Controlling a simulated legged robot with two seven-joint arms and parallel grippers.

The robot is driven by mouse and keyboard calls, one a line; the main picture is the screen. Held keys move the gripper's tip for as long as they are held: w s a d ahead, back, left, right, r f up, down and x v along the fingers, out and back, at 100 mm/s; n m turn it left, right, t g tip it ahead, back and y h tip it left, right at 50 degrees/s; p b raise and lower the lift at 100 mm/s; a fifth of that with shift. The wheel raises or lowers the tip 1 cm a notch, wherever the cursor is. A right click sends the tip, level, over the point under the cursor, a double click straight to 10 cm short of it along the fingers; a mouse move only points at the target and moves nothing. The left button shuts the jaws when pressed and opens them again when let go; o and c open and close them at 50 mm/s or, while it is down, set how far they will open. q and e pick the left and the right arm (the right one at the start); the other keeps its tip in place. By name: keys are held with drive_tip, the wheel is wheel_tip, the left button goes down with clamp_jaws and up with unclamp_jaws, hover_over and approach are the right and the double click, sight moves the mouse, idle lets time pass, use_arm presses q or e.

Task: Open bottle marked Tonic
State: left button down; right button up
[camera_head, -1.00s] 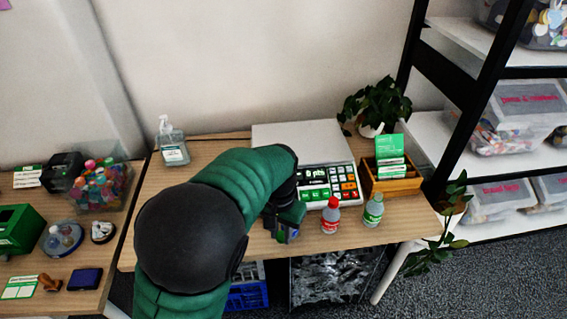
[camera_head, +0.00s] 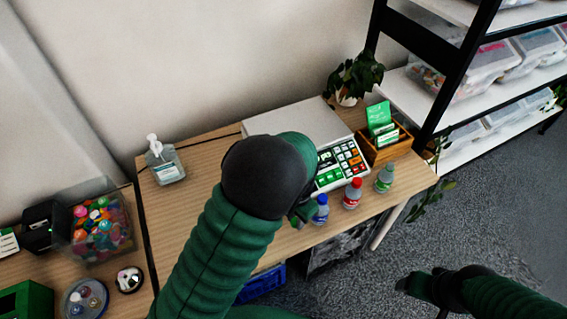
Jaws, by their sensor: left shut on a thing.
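A small bottle with a blue cap (camera_head: 320,212) is at the front of the table. My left gripper (camera_head: 306,214) is shut on it; my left arm hides part of the fingers. The bottle labels are too small to read, so I cannot tell which is marked Tonic. My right gripper (camera_head: 412,286) is at the lower right, over the floor and away from the bottles. Its jaw opening is not clear.
A scale with a keypad (camera_head: 341,165) stands behind the bottles. A wooden box of green cards (camera_head: 385,146) is to its right. A pump dispenser (camera_head: 164,160) stands at the back left. A shelf unit (camera_head: 450,70) rises at the right. Free table (camera_head: 200,200) lies left of my arm.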

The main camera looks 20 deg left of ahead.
use_arm(q)
drive_tip(key=a, duration=0.2)
drive_tip(key=a+n, duration=0.1)
drive_tip(key=shift+w+f, duration=0.25)
drive_tip(key=shift+f, duration=0.05)
drive_tip(key=w+a, duration=0.1)
drive_tip(key=a, duration=0.1)
drive_tip(key=w+a, duration=0.1)
drive_tip(key=a, duration=0.1)
drive_tip(key=w+a+b, duration=0.1)
drive_tip(key=w+a, duration=0.1)
drive_tip(key=a, duration=0.1)
drive_tip(key=shift+f, duration=0.35)
drive_tip(key=a, duration=0.1)
drive_tip(key=w+a, duration=0.1)
drive_tip(key=a, duration=0.2)
drive_tip(key=shift+w+a+f, duration=0.25)
drive_tip(key=shift+w, duration=0.1)
drive_tip(key=shift+w+a+f, duration=0.1)
drive_tip(key=shift+a+f, duration=0.05)
drive_tip(key=shift+a, duration=0.1)
wheel_tip(320, 180, down, 3)
drive_tip(key=shift+r, duration=0.2)
drive_tip(key=shift+d+f, duration=0.15)
drive_tip(key=shift+f, duration=0.15)
drive_tip(key=shift+d, duration=0.15)
use_arm(e)
drive_tip(key=shift+f, duration=0.55)
